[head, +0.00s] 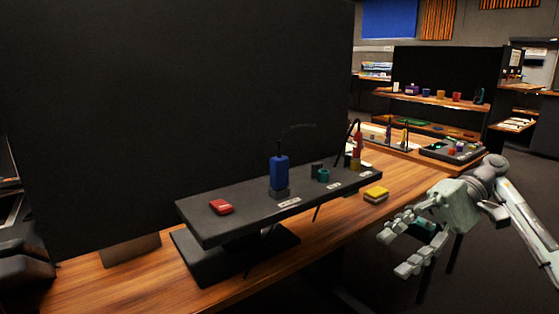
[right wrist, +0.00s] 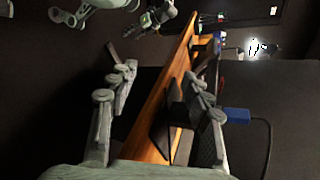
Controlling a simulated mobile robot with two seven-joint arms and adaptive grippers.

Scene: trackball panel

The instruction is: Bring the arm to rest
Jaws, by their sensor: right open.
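My right gripper (head: 394,253) is open and empty. It hangs in the air just off the front edge of the wooden table (head: 330,232), to the right of the dark raised panel (head: 240,227). In the right wrist view my right gripper (right wrist: 160,82) has its two fingers spread wide with nothing between them. Pale arm parts, apparently my left arm and gripper (right wrist: 157,17), show small at the top of that view; their jaw state is unclear. The left arm does not show in the head view.
The panel carries a red block (head: 221,207), an upright blue device (head: 279,172) and a teal cylinder (head: 323,175). A yellow block (head: 376,194) lies on the table near my right gripper. A black partition (head: 180,90) stands behind. Floor space right of the table is clear.

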